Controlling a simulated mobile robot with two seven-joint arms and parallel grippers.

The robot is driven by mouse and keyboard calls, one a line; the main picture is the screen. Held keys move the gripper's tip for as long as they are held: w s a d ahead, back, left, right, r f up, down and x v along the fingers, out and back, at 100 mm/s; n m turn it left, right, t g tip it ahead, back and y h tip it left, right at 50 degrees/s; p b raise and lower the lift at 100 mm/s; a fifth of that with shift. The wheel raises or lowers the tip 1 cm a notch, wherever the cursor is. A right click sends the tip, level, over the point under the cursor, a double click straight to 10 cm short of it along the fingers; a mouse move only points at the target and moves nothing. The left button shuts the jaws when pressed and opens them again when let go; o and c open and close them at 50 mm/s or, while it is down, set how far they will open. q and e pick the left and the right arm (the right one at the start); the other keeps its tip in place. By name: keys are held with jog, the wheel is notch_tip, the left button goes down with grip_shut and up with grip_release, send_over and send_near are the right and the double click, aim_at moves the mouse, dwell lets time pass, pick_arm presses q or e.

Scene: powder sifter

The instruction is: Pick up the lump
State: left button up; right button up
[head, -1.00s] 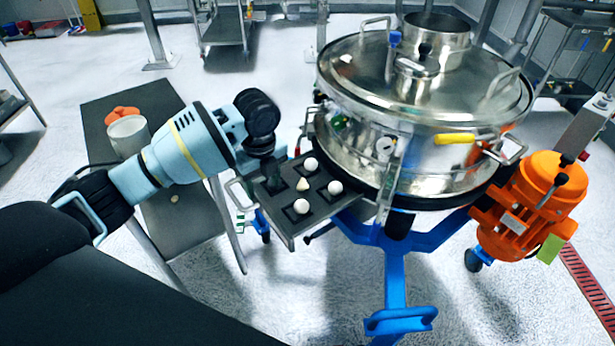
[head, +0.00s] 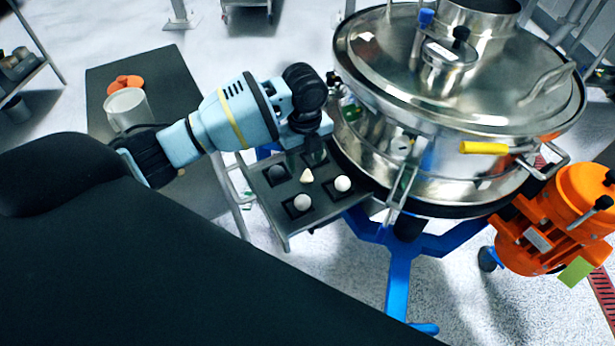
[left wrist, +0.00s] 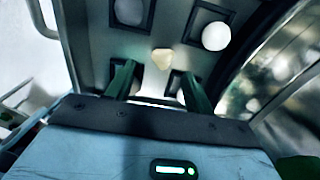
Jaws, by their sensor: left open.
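The lump (head: 307,175) is a small cream, roughly cone-shaped piece. It sits at the middle of a dark tray (head: 272,207) between square wells. In the left wrist view the lump (left wrist: 162,58) shows just beyond and between my fingertips. My left gripper (head: 304,158) is over the back of the tray, close behind the lump. In the left wrist view its two fingers (left wrist: 158,80) stand apart, with the lump not gripped. The fingers partly hide the back of the tray. My right gripper is not in view.
White balls sit in the right (head: 343,183) and front (head: 302,202) wells. The steel sifter (head: 450,110) stands close on the tray's right, with an orange motor (head: 560,220). A side table (head: 180,75) with a white cup (head: 127,108) is at left.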

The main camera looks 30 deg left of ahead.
aim_at(306, 174)
pick_arm(q)
jog(key=shift+w+f, duration=0.2)
jog(key=shift+f, duration=2.4)
jog(key=c, duration=1)
notch_tip(306, 174, up, 10)
jog(key=shift+c, duration=0.2)
